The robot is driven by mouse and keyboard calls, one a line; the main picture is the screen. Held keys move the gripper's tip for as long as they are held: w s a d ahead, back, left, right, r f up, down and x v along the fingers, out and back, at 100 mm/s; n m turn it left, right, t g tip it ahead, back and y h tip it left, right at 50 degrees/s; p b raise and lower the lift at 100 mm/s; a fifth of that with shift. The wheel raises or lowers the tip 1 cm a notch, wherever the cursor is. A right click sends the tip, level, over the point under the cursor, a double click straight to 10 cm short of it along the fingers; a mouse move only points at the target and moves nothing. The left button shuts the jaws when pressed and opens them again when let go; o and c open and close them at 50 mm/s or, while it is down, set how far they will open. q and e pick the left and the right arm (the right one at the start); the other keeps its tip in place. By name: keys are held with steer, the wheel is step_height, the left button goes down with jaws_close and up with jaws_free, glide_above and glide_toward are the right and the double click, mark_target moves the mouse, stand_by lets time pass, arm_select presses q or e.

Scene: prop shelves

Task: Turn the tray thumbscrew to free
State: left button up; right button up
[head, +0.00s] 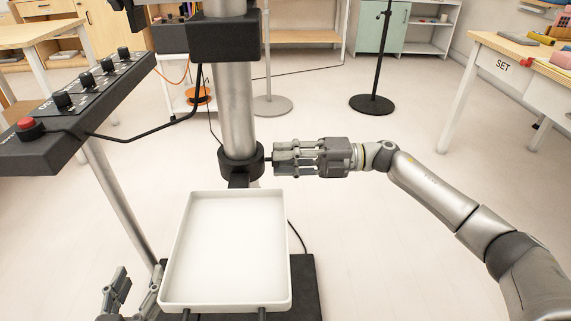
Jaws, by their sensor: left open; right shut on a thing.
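The white tray (224,250) is empty and sits in front of a silver column. A black collar (238,160) clamps around that column just behind the tray. My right gripper (274,160) reaches in from the right and is shut on the thumbscrew at the collar's right side. Its fingers hide most of the thumbscrew, with only a dark stub showing between them and the collar. My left gripper (128,292) is at the bottom left, beside the tray's left edge. It is open, empty and partly cut off by the frame.
A black control panel (85,105) with knobs and a red button stands on a post at the left. A black base (305,285) lies below the tray. Cables hang near the column. A table marked SET (505,62) is at the right. Open floor lies between.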

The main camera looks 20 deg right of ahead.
arm_select(q)
steer(key=s+d+r+t+h+b, duration=0.1)
steer(key=s+r+t+h+b, duration=0.2)
steer(key=r+t, duration=0.7)
steer(key=shift+s+r+h, duration=0.4)
steer(key=shift+s+r, duration=0.4)
steer(key=shift+r, duration=2)
arm_select(e)
steer(key=shift+f+n, duration=0.1)
steer(key=shift+n, duration=2.4)
steer(key=o, duration=1)
steer(key=shift+o, duration=0.2)
steer(key=shift+d, duration=0.1)
steer(key=v, duration=1.2)
